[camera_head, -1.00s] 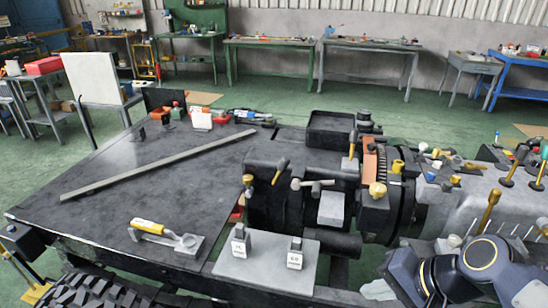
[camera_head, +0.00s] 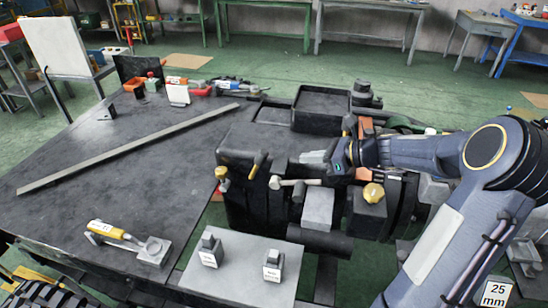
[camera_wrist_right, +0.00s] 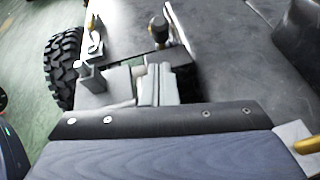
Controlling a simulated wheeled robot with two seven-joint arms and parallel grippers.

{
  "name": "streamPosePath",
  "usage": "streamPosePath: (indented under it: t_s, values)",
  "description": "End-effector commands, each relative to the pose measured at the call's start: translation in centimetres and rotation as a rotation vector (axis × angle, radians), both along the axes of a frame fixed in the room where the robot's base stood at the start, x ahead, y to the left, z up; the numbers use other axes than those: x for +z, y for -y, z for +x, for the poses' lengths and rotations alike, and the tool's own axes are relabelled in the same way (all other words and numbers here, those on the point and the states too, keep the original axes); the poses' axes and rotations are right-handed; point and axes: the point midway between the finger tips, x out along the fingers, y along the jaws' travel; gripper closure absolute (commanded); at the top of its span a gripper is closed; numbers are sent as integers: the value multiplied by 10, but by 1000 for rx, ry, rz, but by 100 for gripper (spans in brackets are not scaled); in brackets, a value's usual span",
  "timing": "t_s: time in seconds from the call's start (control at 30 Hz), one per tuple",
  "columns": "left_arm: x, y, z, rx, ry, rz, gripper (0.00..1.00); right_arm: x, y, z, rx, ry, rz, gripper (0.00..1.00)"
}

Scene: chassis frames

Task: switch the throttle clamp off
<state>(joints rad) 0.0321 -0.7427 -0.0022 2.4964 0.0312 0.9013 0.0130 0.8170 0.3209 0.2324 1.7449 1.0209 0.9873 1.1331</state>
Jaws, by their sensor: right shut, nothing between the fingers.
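My right gripper (camera_head: 314,157) is shut and empty. It reaches in from the right, above the dark machine block, just behind the small levers. In the right wrist view its grey fingers (camera_wrist_right: 155,86) are together. Levers on the block include a yellow-handled one (camera_head: 257,165), a pale-knobbed one (camera_head: 277,183) and a yellow-topped one (camera_head: 222,174) at its left edge. I cannot tell which of these is the throttle clamp. My left gripper is out of view.
A grey plate (camera_head: 235,268) with two labelled blocks stands in front of the machine. A yellow knob on a dark block (camera_head: 373,194) sits right of the gripper. A long bar (camera_head: 125,150) lies across the dark table (camera_head: 85,195). My right forearm covers much of the right side.

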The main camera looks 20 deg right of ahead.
Motion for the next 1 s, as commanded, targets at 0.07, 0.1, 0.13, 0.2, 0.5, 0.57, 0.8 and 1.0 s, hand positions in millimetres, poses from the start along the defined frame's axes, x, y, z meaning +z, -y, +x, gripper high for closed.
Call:
streamPosePath:
  t_s: [0.07,0.1,0.13,0.2,0.5,0.57,0.8,1.0]
  values:
    - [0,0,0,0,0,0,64,0,0,0,1,0,-1,100]
    - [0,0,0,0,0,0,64,0,-1,0,2,0,-2,100]
    - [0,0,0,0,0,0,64,-1,-2,1,3,0,-1,100]
    - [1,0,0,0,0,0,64,-2,-5,4,4,1,-2,100]
    - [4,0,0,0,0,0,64,-22,-38,37,5,-1,0,100]
    - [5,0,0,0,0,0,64,-26,-45,44,7,1,0,100]
    - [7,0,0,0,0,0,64,-37,-63,62,5,1,-2,100]
    - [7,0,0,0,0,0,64,-40,-65,66,3,1,-4,100]
